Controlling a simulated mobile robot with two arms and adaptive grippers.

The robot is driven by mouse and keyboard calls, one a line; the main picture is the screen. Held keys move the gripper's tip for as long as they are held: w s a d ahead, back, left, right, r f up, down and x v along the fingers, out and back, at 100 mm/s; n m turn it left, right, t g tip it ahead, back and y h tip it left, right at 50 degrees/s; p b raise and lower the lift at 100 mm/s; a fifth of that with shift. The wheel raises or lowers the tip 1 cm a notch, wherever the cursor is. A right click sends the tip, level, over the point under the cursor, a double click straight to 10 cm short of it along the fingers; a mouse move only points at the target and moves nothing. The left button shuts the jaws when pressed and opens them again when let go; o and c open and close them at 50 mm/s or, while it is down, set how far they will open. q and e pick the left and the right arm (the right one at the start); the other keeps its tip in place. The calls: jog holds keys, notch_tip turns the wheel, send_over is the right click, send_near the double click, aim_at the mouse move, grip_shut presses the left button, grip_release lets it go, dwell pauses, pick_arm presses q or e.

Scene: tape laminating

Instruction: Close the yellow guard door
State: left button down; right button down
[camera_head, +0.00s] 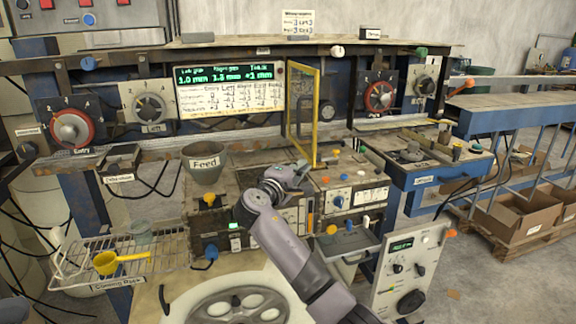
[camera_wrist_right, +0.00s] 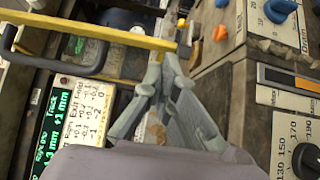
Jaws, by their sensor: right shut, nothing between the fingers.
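The yellow guard door (camera_head: 317,115) is a yellow-framed clear panel. It stands swung out at an angle beside the green-lit display board, so it looks narrow in the head view. My right gripper (camera_head: 300,172) is just below the door's lower edge, over the middle of the machine. In the right wrist view the gripper's fingers (camera_wrist_right: 160,65) are shut and empty. The door's yellow bar (camera_wrist_right: 100,31) crosses the upper left there, with its end close to the fingertips; I cannot tell whether they touch. A dark handle (camera_wrist_right: 62,68) shows beside the bar. My left gripper is not in view.
The display board (camera_head: 230,88) is left of the door, and a red-ringed dial (camera_head: 379,96) is to its right. The Feed cup (camera_head: 204,163) stands left of my right gripper. A control block with knobs (camera_head: 345,195) is close on its right.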

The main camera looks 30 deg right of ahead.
jog(key=shift+d, duration=0.15)
jog(key=shift+d, duration=0.1)
